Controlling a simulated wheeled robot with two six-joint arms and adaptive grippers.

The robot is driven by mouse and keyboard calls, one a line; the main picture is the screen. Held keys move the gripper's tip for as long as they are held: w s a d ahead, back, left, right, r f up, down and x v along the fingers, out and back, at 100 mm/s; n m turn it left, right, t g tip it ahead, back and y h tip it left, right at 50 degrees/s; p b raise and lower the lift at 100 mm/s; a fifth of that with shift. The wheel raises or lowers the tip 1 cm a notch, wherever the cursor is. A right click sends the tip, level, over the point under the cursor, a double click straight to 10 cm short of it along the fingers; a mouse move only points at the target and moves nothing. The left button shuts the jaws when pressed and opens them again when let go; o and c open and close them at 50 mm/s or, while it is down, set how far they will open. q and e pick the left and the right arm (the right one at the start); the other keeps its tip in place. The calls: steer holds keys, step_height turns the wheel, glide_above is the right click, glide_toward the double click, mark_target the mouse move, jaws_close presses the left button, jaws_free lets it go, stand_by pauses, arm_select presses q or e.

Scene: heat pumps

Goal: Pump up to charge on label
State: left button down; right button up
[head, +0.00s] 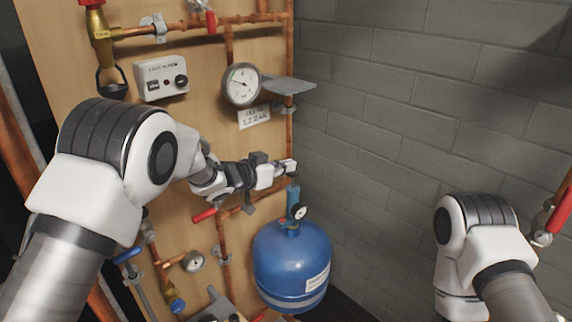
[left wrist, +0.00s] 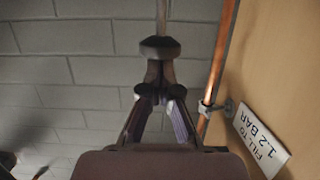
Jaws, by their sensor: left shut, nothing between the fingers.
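A blue vessel (head: 285,260) hangs low in the centre of the head view. It carries a white label (head: 317,279) too small to read. A blue fitting (head: 293,194) with a small gauge (head: 300,212) stands on its top. My left gripper (head: 291,167) is shut and empty just above that fitting, apart from it as far as I can see. In the left wrist view the fingertips (left wrist: 160,48) meet. The wall label (head: 254,117) also shows upside down in the left wrist view (left wrist: 261,140), reading "FILL TO 1.2 BAR". My right gripper is out of view.
A switch box (head: 161,79), copper pipes (head: 228,45) and a red lever (head: 205,214) are on the wooden board.

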arm_select(q)
step_height(320, 180, down, 4)
steer(key=shift+s+b, duration=0.1)
steer(key=shift+b, duration=0.5)
steer(key=s+a+r+p, duration=0.1)
steer(key=s+a+r, duration=0.5)
steer(key=a+r, duration=0.1)
steer(key=shift+s, duration=0.4)
steer(key=shift+d, duration=0.1)
stand_by(1.0)
